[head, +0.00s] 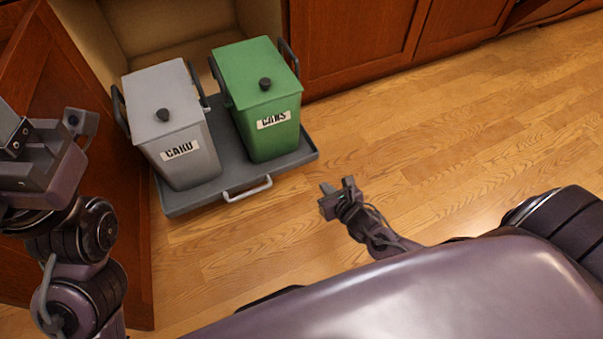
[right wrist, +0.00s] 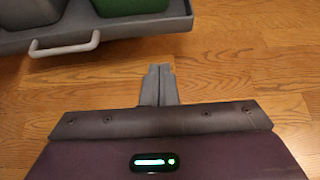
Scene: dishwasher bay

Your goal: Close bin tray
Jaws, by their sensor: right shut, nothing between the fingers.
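The grey bin tray (head: 190,203) is pulled out of the cabinet and sits low over the floor. It carries a grey bin (head: 190,135) on the left and a green bin (head: 265,125) on the right, both with lids on. A light handle (head: 248,190) is on its front edge; the tray (right wrist: 125,32) and handle (right wrist: 65,45) also show in the right wrist view. My right gripper (head: 337,187) is to the right of the handle, apart from it; its fingers (right wrist: 158,75) are together and empty. My left gripper (head: 40,130) is at the left edge, its fingertips unclear.
An open cabinet door (head: 115,200) stands left of the tray. The cabinet opening (head: 170,30) is behind the bins. Closed wooden cabinet fronts (head: 350,40) run to the right. The wood floor (head: 420,150) right of the tray is clear.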

